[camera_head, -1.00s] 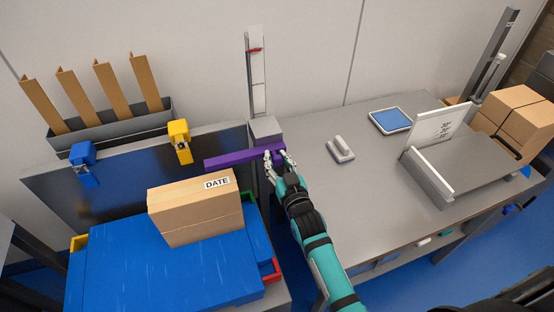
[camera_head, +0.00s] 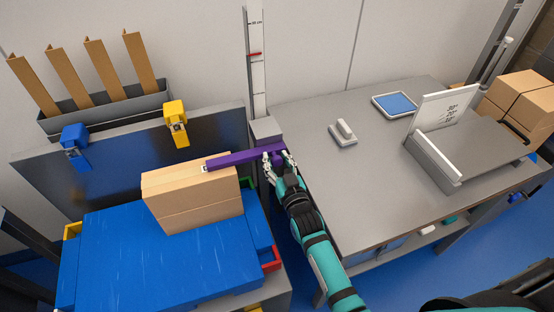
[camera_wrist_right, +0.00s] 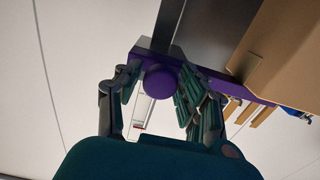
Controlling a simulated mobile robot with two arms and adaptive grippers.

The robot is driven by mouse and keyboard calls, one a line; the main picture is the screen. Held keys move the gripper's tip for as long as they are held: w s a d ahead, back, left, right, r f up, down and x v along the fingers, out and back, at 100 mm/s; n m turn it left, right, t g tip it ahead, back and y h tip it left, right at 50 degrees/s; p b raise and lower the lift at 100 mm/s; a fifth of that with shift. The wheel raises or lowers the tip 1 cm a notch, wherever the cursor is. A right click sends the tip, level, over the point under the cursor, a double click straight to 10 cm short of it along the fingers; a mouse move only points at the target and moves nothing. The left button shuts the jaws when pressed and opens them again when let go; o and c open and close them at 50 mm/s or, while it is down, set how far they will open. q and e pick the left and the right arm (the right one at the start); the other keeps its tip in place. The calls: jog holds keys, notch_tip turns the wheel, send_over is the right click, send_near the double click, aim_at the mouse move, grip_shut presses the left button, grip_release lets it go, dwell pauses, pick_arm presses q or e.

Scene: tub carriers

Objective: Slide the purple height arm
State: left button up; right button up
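The purple height arm (camera_head: 232,160) reaches left from the grey carriage (camera_head: 265,130) at the foot of the upright scale (camera_head: 257,75). Its left end overlaps the top of the cardboard box (camera_head: 190,205) in the head view; I cannot tell whether it touches. My right gripper (camera_head: 279,157) is at the arm's right end. In the right wrist view, its fingers (camera_wrist_right: 155,92) are on both sides of the arm's round purple knob (camera_wrist_right: 160,80) and hold it. The box's label is mostly hidden behind the arm. My left gripper is not in view.
The box stands on a blue tub stack (camera_head: 160,260). A yellow clamp (camera_head: 175,122) and a blue clamp (camera_head: 75,143) sit on the dark panel behind. Right are a grey-white device (camera_head: 343,134), a blue-screened tablet (camera_head: 394,106) and an angle-marked stand (camera_head: 445,118).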

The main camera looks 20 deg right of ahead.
jog(key=shift+o, duration=0.9)
jog(key=s, duration=1.2)
jog(key=shift+d, duration=0.2)
